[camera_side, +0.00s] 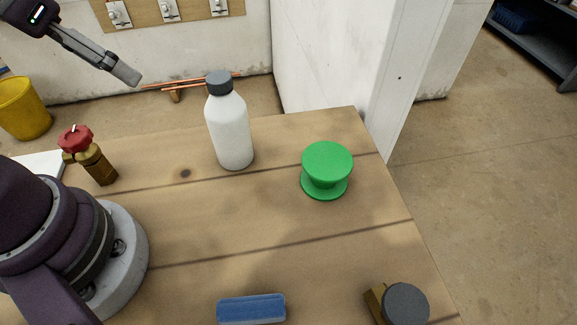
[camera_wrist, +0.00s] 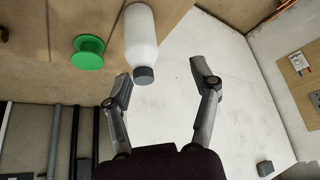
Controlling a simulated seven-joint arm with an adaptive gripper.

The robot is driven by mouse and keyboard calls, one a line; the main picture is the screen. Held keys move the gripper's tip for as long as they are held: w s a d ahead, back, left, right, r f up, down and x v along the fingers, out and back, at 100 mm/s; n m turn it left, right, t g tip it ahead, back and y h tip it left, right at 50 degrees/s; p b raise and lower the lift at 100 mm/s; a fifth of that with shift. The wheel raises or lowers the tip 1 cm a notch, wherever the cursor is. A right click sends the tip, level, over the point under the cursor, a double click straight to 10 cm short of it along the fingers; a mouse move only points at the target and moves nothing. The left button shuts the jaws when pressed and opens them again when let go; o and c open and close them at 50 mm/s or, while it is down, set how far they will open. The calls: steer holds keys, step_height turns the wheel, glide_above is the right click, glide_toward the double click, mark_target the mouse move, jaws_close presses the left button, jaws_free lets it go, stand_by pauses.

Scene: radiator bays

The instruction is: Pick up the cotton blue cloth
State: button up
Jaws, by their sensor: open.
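A blue cloth (camera_side: 251,309), a flat oblong with a paler upper edge, lies on the wooden table at the bottom of the side view. It does not show in the wrist view. My gripper (camera_side: 128,75) is raised at the upper left of the side view, far from the cloth and beyond the white bottle. In the wrist view my gripper (camera_wrist: 162,82) has its two fingers spread wide with nothing between them.
A white bottle (camera_side: 230,130) with a grey cap stands upright mid-table. A green spool (camera_side: 325,170) stands to its right. A brass valve with red handle (camera_side: 90,155) is at left. A grey-capped brass part (camera_side: 405,303) is at lower right. The table's middle is clear.

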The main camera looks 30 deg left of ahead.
steer(key=m+g, duration=0.5)
steer(key=m, duration=0.5)
glide_above(250, 307)
steer(key=w, duration=0.1)
step_height(250, 307, down, 9)
steer(key=shift+w+d, duration=0.1)
steer(key=shift+s+d+f+g, duration=0.2)
steer(key=shift+s+f, duration=0.15)
steer(key=shift+f, duration=0.2)
steer(key=shift+s+d+f+g, duration=0.1)
steer(key=shift+s+d+f, duration=0.1)
steer(key=shift+s+f, duration=0.25)
steer(key=f, duration=0.6)
steer(key=a+f, duration=0.1)
steer(key=f, duration=0.2)
steer(key=shift+w, duration=0.2)
jaws_close()
